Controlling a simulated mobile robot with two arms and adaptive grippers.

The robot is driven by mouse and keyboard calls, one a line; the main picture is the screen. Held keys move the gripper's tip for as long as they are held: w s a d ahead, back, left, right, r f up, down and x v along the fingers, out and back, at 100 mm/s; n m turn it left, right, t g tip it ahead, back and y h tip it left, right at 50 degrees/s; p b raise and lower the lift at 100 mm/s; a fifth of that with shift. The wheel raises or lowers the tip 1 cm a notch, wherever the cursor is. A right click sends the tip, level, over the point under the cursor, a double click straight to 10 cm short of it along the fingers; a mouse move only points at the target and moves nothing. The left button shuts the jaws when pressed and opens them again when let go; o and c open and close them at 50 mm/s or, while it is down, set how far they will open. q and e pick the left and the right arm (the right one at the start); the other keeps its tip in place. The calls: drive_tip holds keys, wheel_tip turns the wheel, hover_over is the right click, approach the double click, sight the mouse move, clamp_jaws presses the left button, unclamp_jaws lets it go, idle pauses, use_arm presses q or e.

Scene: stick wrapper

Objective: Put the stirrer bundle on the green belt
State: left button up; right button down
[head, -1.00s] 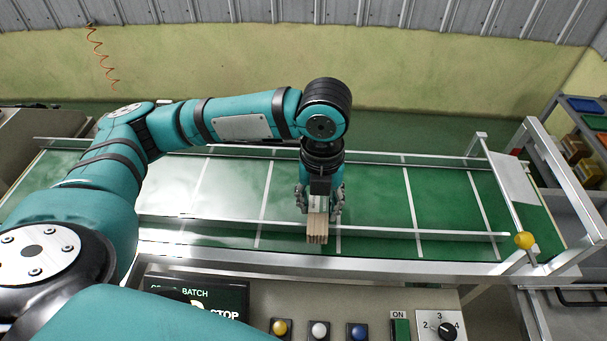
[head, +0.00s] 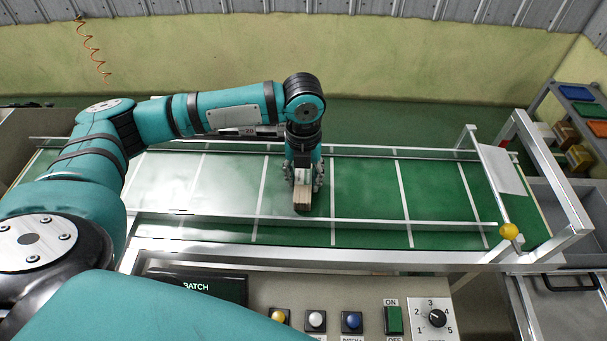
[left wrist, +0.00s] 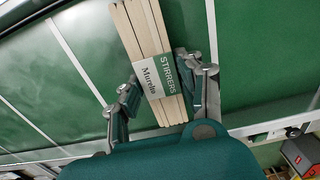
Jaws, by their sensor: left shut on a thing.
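The stirrer bundle (head: 302,200) is a block of pale wooden sticks with a green and white wrapper. The wrapper reads "STIRRERS" in the left wrist view (left wrist: 160,80). My left gripper (head: 303,181) is shut on the bundle, with one finger on each side of it. The bundle shows over the green belt (head: 365,188), between the near and far rails. I cannot tell whether it touches the belt. The belt, with white cross lines, also fills much of the left wrist view (left wrist: 258,50). My right gripper is not in view.
A near rail (head: 400,224) and a far rail (head: 390,153) run along the belt. A frame with a yellow ball (head: 509,231) stands at the right end. A button panel (head: 375,290) is in front. The belt right of the bundle is clear.

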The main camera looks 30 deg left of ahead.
sight(304, 178)
use_arm(q)
drive_tip(key=o, duration=1.2)
drive_tip(key=shift+f, duration=0.1)
wheel_tip(304, 178, up, 12)
drive_tip(key=shift+r+b, duration=0.2)
drive_tip(key=shift+b, duration=0.65)
drive_tip(key=shift+f, duration=0.1)
